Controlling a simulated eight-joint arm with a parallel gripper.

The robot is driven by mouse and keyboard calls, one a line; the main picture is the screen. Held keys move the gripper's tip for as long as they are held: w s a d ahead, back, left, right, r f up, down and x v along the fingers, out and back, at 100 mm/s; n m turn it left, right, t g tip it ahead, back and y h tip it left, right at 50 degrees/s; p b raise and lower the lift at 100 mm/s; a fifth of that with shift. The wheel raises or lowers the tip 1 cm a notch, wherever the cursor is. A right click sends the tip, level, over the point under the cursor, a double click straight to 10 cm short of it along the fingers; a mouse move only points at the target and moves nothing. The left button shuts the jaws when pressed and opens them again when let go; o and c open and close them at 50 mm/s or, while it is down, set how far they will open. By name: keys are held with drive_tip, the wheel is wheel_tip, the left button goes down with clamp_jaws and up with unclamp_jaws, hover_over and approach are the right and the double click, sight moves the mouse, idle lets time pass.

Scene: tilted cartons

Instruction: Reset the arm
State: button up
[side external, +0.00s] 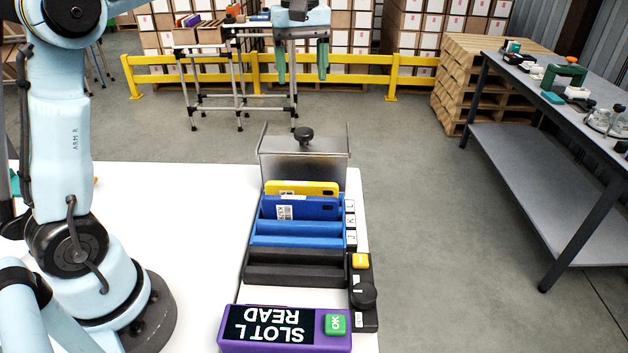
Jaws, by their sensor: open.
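My gripper (302,76) shows at the top centre, high up and pointing down. Its two green fingers are spread apart with nothing between them. The arm's light blue links fill the left side of the view, and part of the arm is cut off by the top edge. Below the gripper in the picture and clear of it, a yellow carton-like piece (303,188) and a blue one (300,207) lean tilted in a slotted rack. Both carry white labels. The blue slot (299,232) and the black slot (296,268) in front of them look empty.
A purple reader (284,328) showing "SLOT L READ" upside down lies at the white table's (190,220) front. A cluttered grey bench (550,100) is at right; yellow rails (340,79) run behind.

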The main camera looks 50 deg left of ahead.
drive_tip(key=s+d+f+m+t, duration=0.3)
drive_tip(key=s+f+m, duration=0.3)
drive_tip(key=s, duration=0.1)
drive_tip(key=s+d+f+m+t, duration=0.4)
drive_tip(key=s+f+m, duration=0.1)
drive_tip(key=s+f, duration=0.1)
drive_tip(key=shift+s+m, duration=0.4)
drive_tip(key=shift+s, duration=0.45)
drive_tip(key=shift+r, duration=0.1)
drive_tip(key=shift+c, duration=0.3)
